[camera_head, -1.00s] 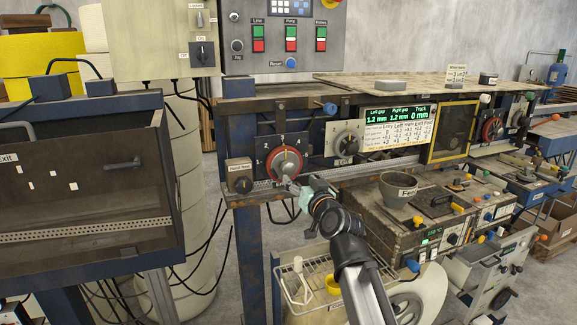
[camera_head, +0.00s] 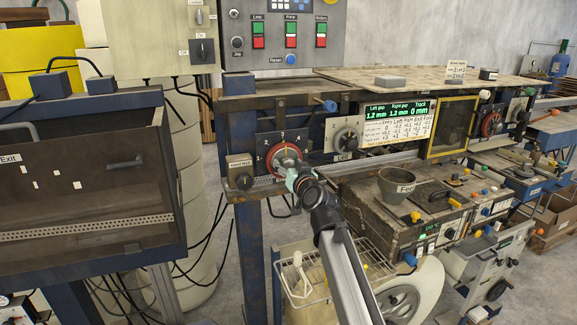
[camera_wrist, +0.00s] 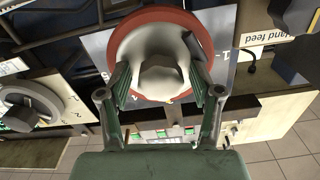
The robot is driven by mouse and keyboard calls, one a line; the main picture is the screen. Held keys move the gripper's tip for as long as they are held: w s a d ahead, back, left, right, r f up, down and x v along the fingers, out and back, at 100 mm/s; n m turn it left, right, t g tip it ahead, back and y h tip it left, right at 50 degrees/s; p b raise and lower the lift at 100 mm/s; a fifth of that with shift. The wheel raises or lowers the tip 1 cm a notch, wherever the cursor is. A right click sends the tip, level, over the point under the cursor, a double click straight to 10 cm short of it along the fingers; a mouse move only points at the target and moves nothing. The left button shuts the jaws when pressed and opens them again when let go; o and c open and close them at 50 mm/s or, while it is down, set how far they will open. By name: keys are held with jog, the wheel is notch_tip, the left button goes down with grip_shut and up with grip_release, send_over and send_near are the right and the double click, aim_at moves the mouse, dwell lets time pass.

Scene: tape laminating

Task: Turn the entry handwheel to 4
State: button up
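My gripper (camera_head: 291,176) is at the wheel's lower front. In the wrist view the two green-padded fingers of my gripper (camera_wrist: 162,82) stand apart on either side of the hub, with gaps visible beside its narrow end. I cannot tell whether either pad touches the wider part.
A grey dial (camera_head: 345,138) is right of the handwheel. The hand feed knob (camera_head: 243,182) is at its lower left. The display (camera_head: 394,111) reads left gap 1.2 mm, right gap 1.3 mm, track 0 mm. A grey bowl (camera_head: 396,188) stands on the cabinet to the right.

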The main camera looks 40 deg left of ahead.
jog(key=c, duration=0.8)
jog(key=shift+m, duration=0.4)
jog(key=m, duration=0.3)
jog(key=shift+r, duration=0.1)
jog(key=shift+m, duration=2)
jog(key=o, duration=1.1)
jog(key=shift+o, duration=0.2)
